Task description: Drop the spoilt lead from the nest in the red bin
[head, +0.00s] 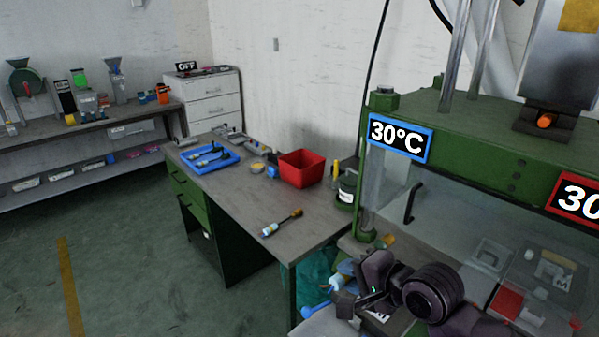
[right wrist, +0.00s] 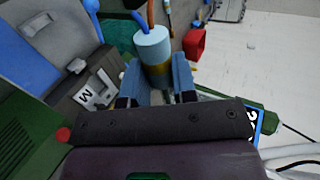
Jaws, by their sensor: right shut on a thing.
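The lead is a light-blue cylindrical body with a brown-gold band, and orange and blue wires leave its end; it shows in the right wrist view (right wrist: 152,45). My right gripper (right wrist: 157,82) is shut on this body, one finger on each side. In the head view my right gripper (head: 347,288) is low beside the press, with the pale-blue lead (head: 336,283) at its tips. The red bin (head: 302,168) stands open on the bench, beyond my gripper; its red side also shows in the right wrist view (right wrist: 194,42). My left gripper is out of view.
A blue tray (head: 208,158) with dark tools lies on the bench (head: 240,195). A screwdriver-like tool (head: 282,222) lies near its front edge. A dark pot (head: 347,188) stands right of the bin. The green press (head: 480,140) rises at right.

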